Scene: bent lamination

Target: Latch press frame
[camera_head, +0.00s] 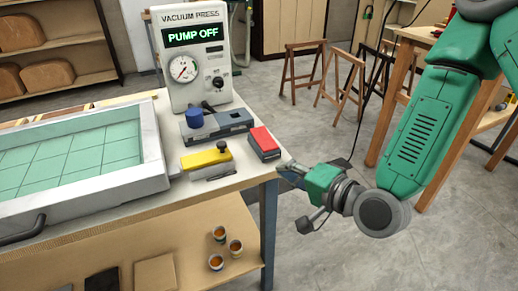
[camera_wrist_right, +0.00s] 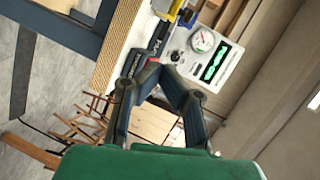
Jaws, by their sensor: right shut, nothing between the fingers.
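The press frame (camera_head: 158,150) is a pale tray-like frame around a green gridded sheet (camera_head: 70,150), on the left of the bench in the head view. A dark curved handle (camera_head: 22,232) sits on its front side. I cannot tell whether any latch is closed. My right gripper (camera_head: 284,166) is shut and empty at the bench's right edge, just right of the red-topped block (camera_head: 264,141). In the right wrist view the fingertips (camera_wrist_right: 158,66) meet in front of the bench edge. My left gripper is not in view.
The vacuum press unit (camera_head: 192,75) stands at the back and reads PUMP OFF. A blue-knobbed device (camera_head: 216,124) and a yellow-topped block (camera_head: 206,158) lie on the bench. Small cups (camera_head: 236,247) stand on the lower shelf.

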